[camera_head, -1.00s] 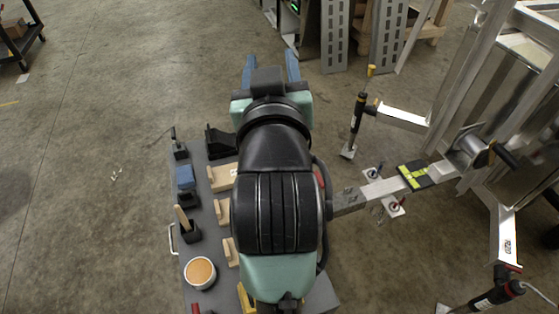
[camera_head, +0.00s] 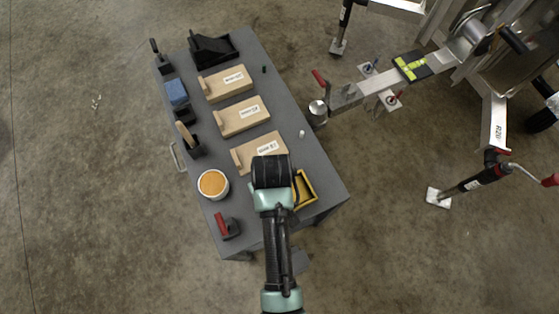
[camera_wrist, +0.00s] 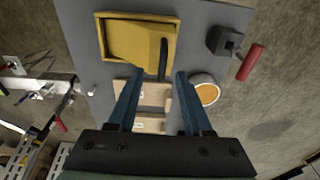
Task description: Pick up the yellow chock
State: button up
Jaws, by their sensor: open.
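The yellow chock (camera_head: 304,189) lies on the grey table (camera_head: 318,170) near its front right edge. In the head view my arm covers its left part. In the wrist view the yellow chock (camera_wrist: 135,40) is at the top of the picture, a yellow wedge-like block in a raised frame, with a black handle at its right side. My gripper (camera_wrist: 157,76) has its two blue fingers wide apart, with nothing between them gripped. The fingertips appear below the chock in that picture, apart from it. In the head view my arm hides the fingers.
Several wooden blocks (camera_head: 240,116) with handles, a round tub with orange contents (camera_head: 213,183) and a red-handled tool (camera_head: 228,228) share the table. A black chock (camera_head: 212,47) stands at the far end. A trailer coupling (camera_head: 345,95) reaches the table's right side.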

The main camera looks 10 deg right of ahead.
jog(key=shift+w+a+f, duration=0.1)
jog(key=shift+w+f, duration=0.05)
jog(key=shift+f, duration=0.85)
jog(key=shift+w+a+f, duration=0.15)
jog(key=shift+f, duration=0.8)
jog(key=shift+w+a+f, duration=0.1)
jog(key=shift+w+f, duration=0.05)
jog(key=shift+f, duration=0.85)
grip_shut()
jog(key=shift+r, duration=0.1)
